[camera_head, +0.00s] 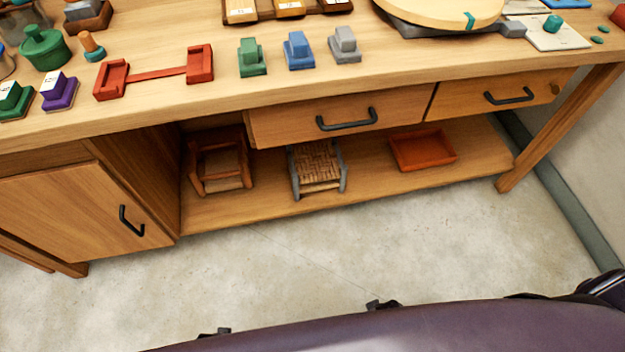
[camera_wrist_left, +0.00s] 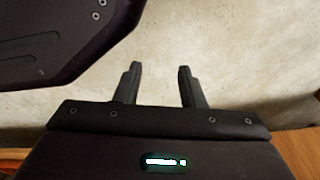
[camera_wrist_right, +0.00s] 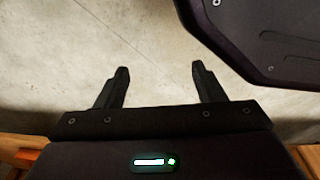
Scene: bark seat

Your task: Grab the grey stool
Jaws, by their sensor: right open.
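The grey stool (camera_head: 318,168) has a grey frame and a woven tan seat. It stands on the open lower shelf of the wooden workbench, under the middle drawer, in the head view. My left gripper (camera_wrist_left: 158,72) is open and empty in the left wrist view, over pale floor. My right gripper (camera_wrist_right: 160,72) is open and empty in the right wrist view, also over pale floor. The stool is not seen in either wrist view, and neither gripper's fingers can be clearly made out in the head view.
On the shelf (camera_head: 375,178), a red-brown wooden stool (camera_head: 220,160) stands left of the grey one and a red tray (camera_head: 423,150) lies to its right. Drawers (camera_head: 345,118) overhang the shelf, and a cabinet (camera_head: 85,205) closes its left side. The floor (camera_head: 300,260) in front is clear.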

